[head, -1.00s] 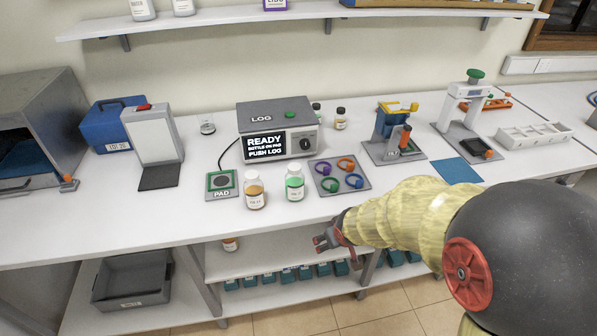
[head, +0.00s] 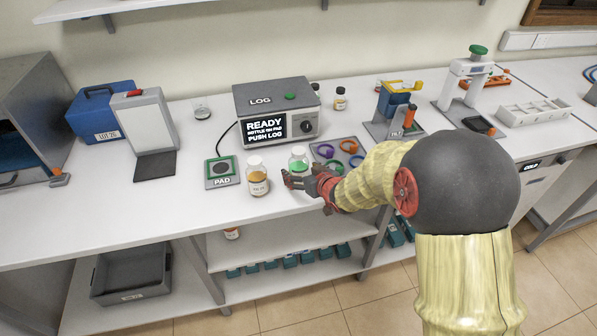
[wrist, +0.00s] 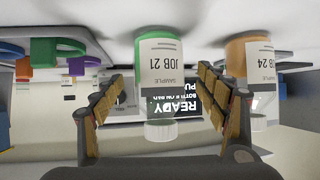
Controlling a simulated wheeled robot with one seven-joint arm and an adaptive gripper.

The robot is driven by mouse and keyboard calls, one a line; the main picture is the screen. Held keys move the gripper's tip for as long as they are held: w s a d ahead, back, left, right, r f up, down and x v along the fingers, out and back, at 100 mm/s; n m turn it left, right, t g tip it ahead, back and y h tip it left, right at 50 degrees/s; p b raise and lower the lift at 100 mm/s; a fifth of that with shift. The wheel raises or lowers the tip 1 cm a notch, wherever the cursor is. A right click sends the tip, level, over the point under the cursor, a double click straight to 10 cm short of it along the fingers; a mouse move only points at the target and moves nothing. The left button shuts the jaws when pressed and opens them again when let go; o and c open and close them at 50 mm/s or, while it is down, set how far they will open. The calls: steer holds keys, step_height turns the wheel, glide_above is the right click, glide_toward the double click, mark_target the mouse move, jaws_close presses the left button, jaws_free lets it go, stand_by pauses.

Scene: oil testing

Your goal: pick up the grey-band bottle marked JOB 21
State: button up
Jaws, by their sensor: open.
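The JOB 21 bottle (wrist: 158,65) has a white label, a pale cap and green contents. My gripper is open and holds nothing. The amber JOB 24 bottle (head: 257,177) stands just to its left, and it shows beyond the right finger in the wrist view (wrist: 261,62).
Behind the bottles is the LOG box (head: 275,110), its screen reading READY. The PAD (head: 221,171) lies to the left. A grey plate with coloured rings (head: 347,150) is close on the right. The bench's front edge runs below my gripper.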

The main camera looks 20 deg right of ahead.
steer(key=shift+b+x, duration=0.35)
steer(key=shift+x, duration=1.25)
steer(key=shift+c, duration=1.2)
steer(key=c, duration=1.4)
